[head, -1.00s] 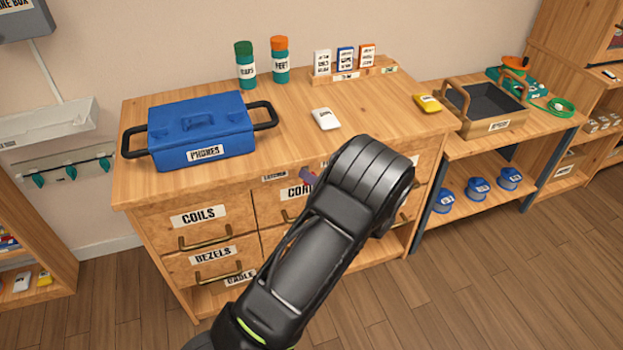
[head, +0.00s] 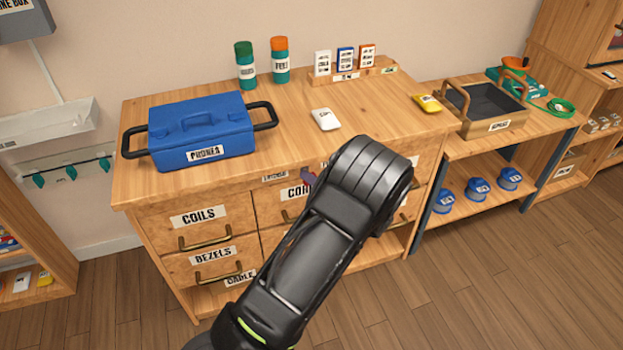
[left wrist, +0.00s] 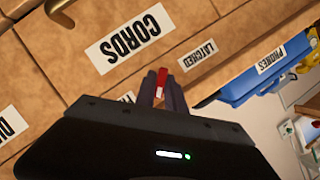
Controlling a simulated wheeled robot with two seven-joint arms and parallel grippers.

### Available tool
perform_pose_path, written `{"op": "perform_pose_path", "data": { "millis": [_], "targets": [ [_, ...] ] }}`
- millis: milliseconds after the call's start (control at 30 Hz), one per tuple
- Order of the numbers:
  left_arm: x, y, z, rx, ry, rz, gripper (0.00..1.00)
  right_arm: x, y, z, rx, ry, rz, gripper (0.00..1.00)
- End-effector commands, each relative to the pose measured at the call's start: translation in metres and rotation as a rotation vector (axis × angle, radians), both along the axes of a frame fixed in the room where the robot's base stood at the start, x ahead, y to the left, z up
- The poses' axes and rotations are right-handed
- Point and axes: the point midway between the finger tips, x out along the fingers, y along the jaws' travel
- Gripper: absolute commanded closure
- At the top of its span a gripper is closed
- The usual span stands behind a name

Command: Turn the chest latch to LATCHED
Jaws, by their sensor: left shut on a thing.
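The chest is a wooden cabinet (head: 250,215) with labelled drawers below its top. The latch (left wrist: 162,80) shows in the left wrist view as a small red piece between my left gripper's (left wrist: 160,86) two dark fingers. The gripper is shut on it at the chest's front. The white LATCHED label (left wrist: 198,54) is beside the fingers to the right in that view. A second label (left wrist: 127,97) is mostly hidden behind the gripper. In the head view my left arm hides most of the gripper. My right gripper is not in view.
The CORDS label (left wrist: 128,39) is near the latch. A lower bench (head: 500,142) with a tray adjoins on the right.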

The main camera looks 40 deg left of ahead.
Motion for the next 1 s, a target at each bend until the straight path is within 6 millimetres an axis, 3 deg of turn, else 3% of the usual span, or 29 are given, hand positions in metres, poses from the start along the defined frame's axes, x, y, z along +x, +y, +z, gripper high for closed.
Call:
{"op": "perform_pose_path", "data": {
  "millis": [567, 1000],
  "targets": [
    [-0.0007, 0.0002, 0.0009, -0.056, -0.079, 0.000, 1.00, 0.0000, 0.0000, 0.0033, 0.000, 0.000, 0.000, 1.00],
    [-0.0023, 0.0012, -0.0001, -0.253, -0.361, 0.002, 1.00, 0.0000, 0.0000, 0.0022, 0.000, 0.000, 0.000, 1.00]
  ]
}}
